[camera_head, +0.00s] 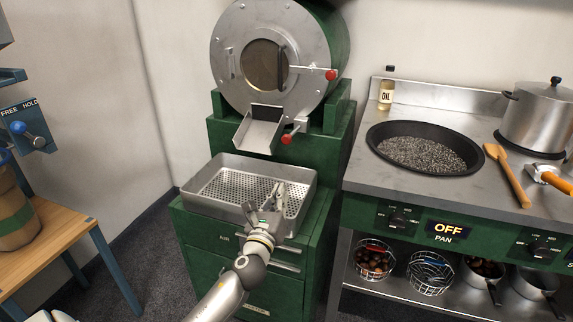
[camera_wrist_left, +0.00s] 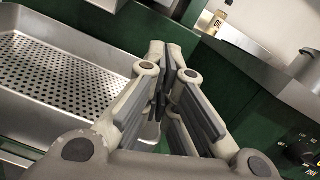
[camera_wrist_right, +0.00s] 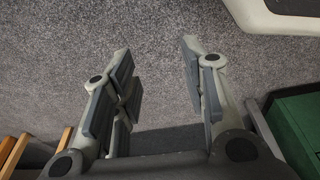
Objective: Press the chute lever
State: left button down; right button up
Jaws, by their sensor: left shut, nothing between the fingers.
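The chute lever with its red knob (camera_head: 288,138) sticks out beside the metal chute (camera_head: 257,134) below the drum's front. The chute slopes down above a perforated metal tray (camera_head: 213,176). My left gripper (camera_head: 280,188) is over the right part of this tray, below the lever and apart from it. In the left wrist view my left gripper (camera_wrist_left: 166,58) is shut with nothing held, and the tray (camera_wrist_left: 70,45) lies to its left. The lever cannot be made out there. My right gripper (camera_wrist_right: 157,62) is open and empty above the carpet.
Another red-knobbed lever (camera_head: 330,75) is on the drum door (camera_head: 250,40). A counter at right holds a black pan (camera_head: 376,150), a pot (camera_head: 540,115), a wooden spoon (camera_head: 510,175) and an oil bottle (camera_head: 386,92). A wooden table (camera_head: 50,240) stands at left.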

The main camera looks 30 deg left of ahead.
aim_at(293, 135)
pick_arm(q)
jog(key=w+a+r+p, duration=0.1)
jog(key=w+a+r, duration=0.3)
jog(key=w, duration=0.5)
jog(key=shift+w+r, duration=0.3)
jog(key=shift+r, duration=0.25)
pick_arm(e)
jog(key=shift+s+d+f, duration=0.15)
jog(key=shift+s+f, duration=0.9)
jog(key=shift+f, duration=0.25)
pick_arm(q)
jog(key=shift+r, duration=0.1)
pick_arm(e)
jog(key=shift+r, duration=0.15)
